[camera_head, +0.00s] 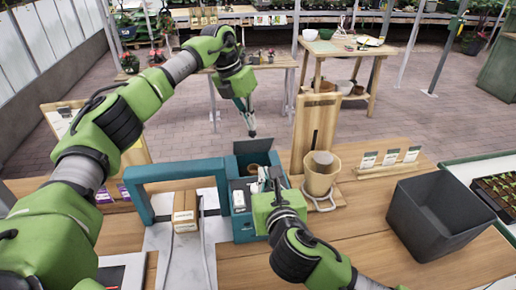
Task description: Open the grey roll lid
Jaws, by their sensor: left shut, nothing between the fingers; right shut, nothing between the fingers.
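A teal box (243,225) stands in the middle of the wooden table. Its top shows a dark grey panel (268,146) along the back and an opening with a brown pot inside. I cannot clearly pick out the grey roll lid. My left gripper (252,133) is shut and empty, pointing down just above the back edge of the box. My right gripper (270,177) is shut and empty over the front part of the box's top and hides some of it. I cannot tell whether it touches the box.
A teal frame (180,170) arches over small brown cartons (185,210) left of the box. A tan pot (320,176) on a wooden stand is close on the right. A dark grey open bin (440,215) stands farther right. Bare tabletop lies between them.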

